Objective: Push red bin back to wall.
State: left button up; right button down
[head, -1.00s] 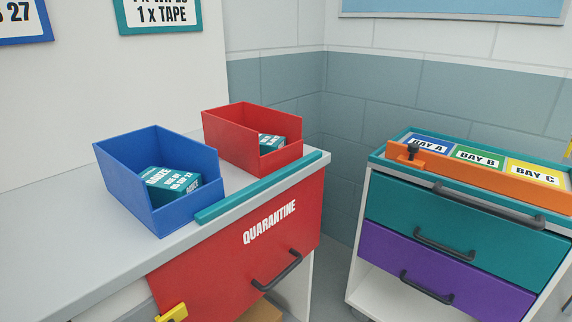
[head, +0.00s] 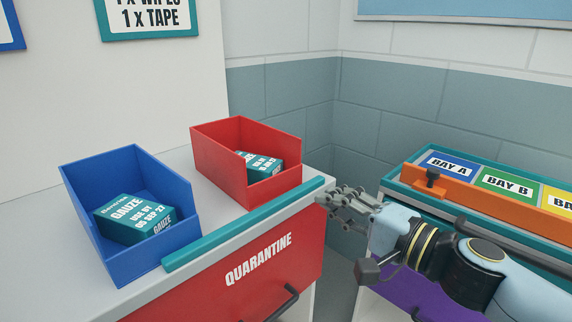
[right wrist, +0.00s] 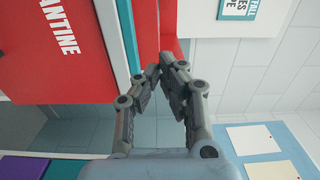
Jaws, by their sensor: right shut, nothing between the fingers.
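The red bin (head: 225,168) stands upright on the grey counter top, its low open side facing the teal front strip (head: 245,225). It holds a teal box (head: 262,166). I cannot tell how wide the gap is between its back and the white wall. My right gripper (head: 326,198) is shut and empty, just past the right end of the strip, apart from the bin. In the right wrist view, red (right wrist: 172,22) that looks like the bin shows beyond the fingertips (right wrist: 155,72). My left gripper is not in view.
A blue bin (head: 95,225) with a gauze box (head: 135,218) stands left of the red bin. The red quarantine drawer front (head: 225,290) is below the strip. A cart with an orange bar (head: 480,190) stands at right, close to my right arm.

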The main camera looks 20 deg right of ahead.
aim_at(286, 195)
jog(key=p+x, duration=0.3)
jog(key=x, duration=0.7)
jog(key=shift+w+a, duration=0.15)
jog(key=shift+w, duration=0.25)
jog(key=shift+w, duration=0.2)
jog(key=b+x, duration=0.2)
jog(key=x, duration=0.3)
jog(key=b+x, duration=0.3)
jog(key=x, duration=0.2)
jog(key=b+x, duration=0.2)
jog(key=x, duration=0.3)
jog(key=shift+w+a+f+b, duration=0.1)
jog(key=shift+w+f+b, duration=0.15)
jog(key=shift+w+b, duration=0.1)
jog(key=shift+w+a+r, duration=0.1)
jog(key=shift+r, duration=0.05)
